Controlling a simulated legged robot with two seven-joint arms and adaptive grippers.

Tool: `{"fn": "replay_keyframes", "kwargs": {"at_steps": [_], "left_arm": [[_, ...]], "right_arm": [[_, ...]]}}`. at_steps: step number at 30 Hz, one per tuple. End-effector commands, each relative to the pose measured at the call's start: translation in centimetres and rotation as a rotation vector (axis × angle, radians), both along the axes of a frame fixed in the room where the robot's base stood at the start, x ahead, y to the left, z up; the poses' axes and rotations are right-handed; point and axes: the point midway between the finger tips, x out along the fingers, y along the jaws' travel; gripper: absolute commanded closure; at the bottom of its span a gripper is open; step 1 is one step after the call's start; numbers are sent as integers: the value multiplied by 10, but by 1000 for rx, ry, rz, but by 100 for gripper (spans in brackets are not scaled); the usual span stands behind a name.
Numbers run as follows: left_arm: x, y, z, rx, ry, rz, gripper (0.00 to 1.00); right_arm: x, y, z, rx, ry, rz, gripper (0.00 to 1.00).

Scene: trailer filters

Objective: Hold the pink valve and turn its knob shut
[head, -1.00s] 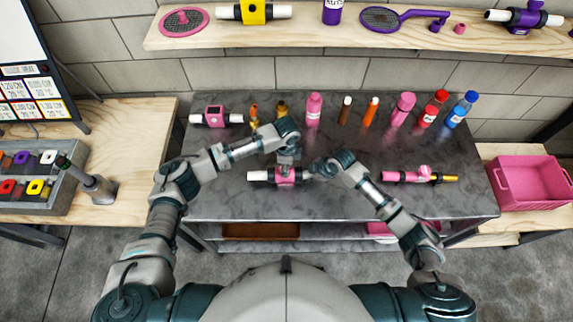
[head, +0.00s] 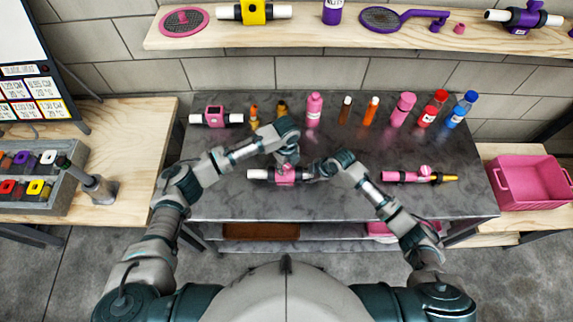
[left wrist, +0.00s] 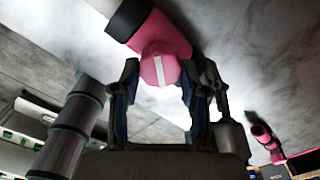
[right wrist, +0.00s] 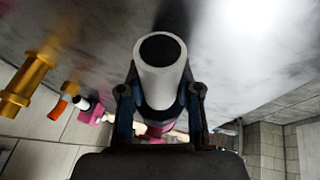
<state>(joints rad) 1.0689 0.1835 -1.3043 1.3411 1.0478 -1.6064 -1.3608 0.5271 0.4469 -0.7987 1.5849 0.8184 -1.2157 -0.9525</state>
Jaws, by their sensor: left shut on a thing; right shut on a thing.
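The pink valve (head: 287,179) is near the middle of the dark table, its white pipe end (head: 260,174) pointing left. My left gripper (head: 286,165) is over the valve from above. In the left wrist view its fingers (left wrist: 160,82) are shut on the pink knob (left wrist: 158,66), which has a white stripe on its face. My right gripper (head: 315,171) is at the valve's right side. In the right wrist view its fingers (right wrist: 161,97) are shut on the other white pipe end (right wrist: 160,62). The fingers partly hide the valve body there.
Several bottles, including a pink one (head: 314,110), stand along the table's back. Another pink fitting with white ends (head: 216,117) lies back left. A pink and yellow part (head: 420,176) lies right. A pink bin (head: 532,182) stands beyond the table's right edge. The table's front is clear.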

Motion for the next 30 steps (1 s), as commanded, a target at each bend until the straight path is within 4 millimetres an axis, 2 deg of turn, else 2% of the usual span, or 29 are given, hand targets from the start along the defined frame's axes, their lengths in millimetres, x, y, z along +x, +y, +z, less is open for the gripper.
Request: {"fn": "replay_keyframes", "kwargs": {"at_steps": [18, 30], "left_arm": [[1, -3, 0, -7, -4, -574, 90], [0, -6, 1, -11, -2, -824, 90]], "right_arm": [[-4, 6, 0, 8, 5, 13, 100], [-4, 7, 0, 10, 4, 15, 100]]}}
